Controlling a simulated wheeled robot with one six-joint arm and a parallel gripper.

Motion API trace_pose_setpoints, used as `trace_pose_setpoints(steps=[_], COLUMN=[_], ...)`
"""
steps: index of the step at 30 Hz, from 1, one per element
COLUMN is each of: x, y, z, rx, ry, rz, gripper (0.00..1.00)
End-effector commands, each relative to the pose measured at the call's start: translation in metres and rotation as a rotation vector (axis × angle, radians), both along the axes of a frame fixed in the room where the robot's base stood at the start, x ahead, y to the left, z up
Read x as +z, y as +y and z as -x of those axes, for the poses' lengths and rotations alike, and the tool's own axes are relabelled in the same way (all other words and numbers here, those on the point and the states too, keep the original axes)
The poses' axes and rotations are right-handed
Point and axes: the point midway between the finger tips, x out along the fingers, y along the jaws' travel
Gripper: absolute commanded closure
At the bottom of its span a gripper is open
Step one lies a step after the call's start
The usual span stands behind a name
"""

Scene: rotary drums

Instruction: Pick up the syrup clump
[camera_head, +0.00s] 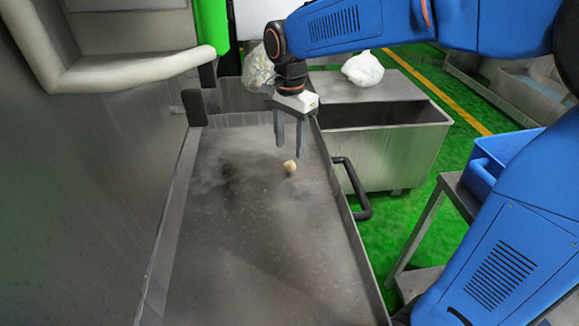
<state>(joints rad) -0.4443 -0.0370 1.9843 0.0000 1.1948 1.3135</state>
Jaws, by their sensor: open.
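The syrup clump (290,166) is a small, pale tan lump. It lies on the flat bottom of a shallow grey metal tray (225,255), in the tray's upper right part near the right wall. My gripper (290,152) points down over the tray with its two dark fingers apart. It is open, with nothing seen between the fingers. In the picture the clump shows just below the fingertips, slightly left of the right finger. I cannot tell how high the tips are above it.
The tray's raised walls and a black handle (362,190) border it on the right. A metal bin (375,150) with a white bag (362,69) on its top stands behind. A blue crate (500,155) sits at the right. The tray's lower part is clear.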

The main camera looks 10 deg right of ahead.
Motion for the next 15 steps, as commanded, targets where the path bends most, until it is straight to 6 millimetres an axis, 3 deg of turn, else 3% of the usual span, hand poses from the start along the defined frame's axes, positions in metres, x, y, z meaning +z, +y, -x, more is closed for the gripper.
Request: trace_pose_setpoints(steps=[8,15], x=[-0.018,-0.05], y=[-0.001,-0.002], z=[-0.001,-0.003], rx=[0.0,0.0], ry=[0.001,0.001], rz=[0.001,0.001], gripper=[0.53,0.53])
